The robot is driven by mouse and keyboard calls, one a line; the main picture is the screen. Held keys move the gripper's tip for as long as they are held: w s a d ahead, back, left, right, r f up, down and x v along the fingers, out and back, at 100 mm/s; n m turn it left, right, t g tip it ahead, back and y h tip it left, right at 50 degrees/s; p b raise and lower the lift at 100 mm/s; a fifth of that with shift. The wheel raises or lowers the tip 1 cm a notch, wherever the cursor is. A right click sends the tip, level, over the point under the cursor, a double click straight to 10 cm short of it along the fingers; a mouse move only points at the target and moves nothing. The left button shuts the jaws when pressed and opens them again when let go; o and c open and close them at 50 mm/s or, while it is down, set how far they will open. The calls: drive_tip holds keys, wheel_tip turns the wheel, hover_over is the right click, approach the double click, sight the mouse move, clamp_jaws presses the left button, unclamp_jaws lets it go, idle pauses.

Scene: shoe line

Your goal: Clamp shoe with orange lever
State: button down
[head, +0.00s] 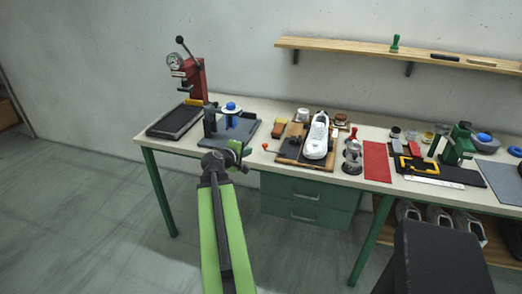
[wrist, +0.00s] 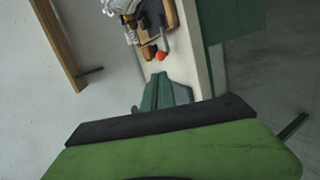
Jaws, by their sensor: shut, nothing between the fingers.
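A white shoe (head: 317,138) rests on a wooden board (head: 288,158) on the bench. An orange lever knob (head: 265,147) sticks out past the board's left side on a short rod. In the wrist view the orange knob (wrist: 161,56) lies just beyond my gripper (wrist: 161,79), with part of the shoe (wrist: 118,6) at the top edge. My gripper (head: 243,159) is shut and empty, left of the knob in the head view and apart from it. Its exact height against the knob is hard to tell.
Left of the board stand a grey fixture with a blue knob (head: 231,107), a red press (head: 196,78) and a black tray (head: 174,122). A metal canister (head: 352,158) and red mat (head: 376,162) are to the right. Green drawers (head: 305,203) hang below.

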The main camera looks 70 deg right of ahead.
sight(264, 146)
drive_tip(key=b+x, duration=0.5)
drive_tip(key=x, duration=0.9)
drive_tip(key=shift+w+b, duration=0.15)
drive_tip(key=shift+b, duration=0.2)
